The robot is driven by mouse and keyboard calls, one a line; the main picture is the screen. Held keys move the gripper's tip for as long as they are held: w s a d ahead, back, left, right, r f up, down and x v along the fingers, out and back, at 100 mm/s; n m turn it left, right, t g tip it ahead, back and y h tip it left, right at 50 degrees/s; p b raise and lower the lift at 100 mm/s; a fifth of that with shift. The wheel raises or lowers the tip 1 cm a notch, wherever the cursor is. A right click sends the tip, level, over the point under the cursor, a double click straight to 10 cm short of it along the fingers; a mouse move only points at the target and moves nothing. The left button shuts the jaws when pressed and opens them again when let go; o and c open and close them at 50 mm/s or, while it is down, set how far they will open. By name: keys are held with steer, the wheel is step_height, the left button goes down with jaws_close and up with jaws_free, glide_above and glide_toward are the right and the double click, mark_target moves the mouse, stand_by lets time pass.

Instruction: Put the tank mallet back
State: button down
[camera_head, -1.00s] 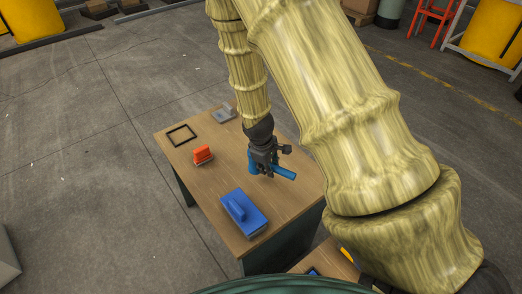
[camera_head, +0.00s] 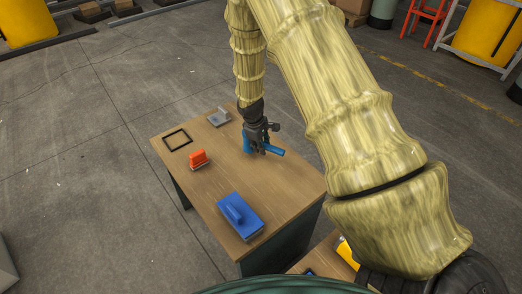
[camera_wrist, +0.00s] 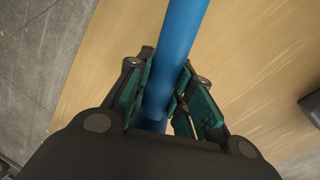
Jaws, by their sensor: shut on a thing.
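The blue tank mallet (camera_head: 274,150) is in my gripper (camera_head: 256,149) over the far right part of the wooden table. In the wrist view, my gripper (camera_wrist: 163,100) is shut around its blue round handle (camera_wrist: 176,40), with a green-padded finger on each side. The mallet's other blue end (camera_head: 246,144) shows left of the gripper. Its head is not clear in the wrist view, and I cannot tell whether it touches the table. A black square outline (camera_head: 177,140) lies empty at the table's far left corner.
A grey metal piece (camera_head: 219,117) sits at the far edge. The table's middle is clear.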

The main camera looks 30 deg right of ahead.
steer(key=shift+a+x, duration=0.15)
steer(key=shift+x, duration=0.55)
steer(key=shift+a+x, duration=0.15)
steer(key=shift+x, duration=0.5)
steer(key=shift+f, duration=0.25)
steer(key=c, duration=1.3)
jaws_free()
steer(key=shift+o, duration=0.2)
steer(key=v, duration=1.2)
steer(key=shift+r, duration=0.15)
steer(key=shift+s, duration=0.1)
steer(key=shift+a, duration=0.1)
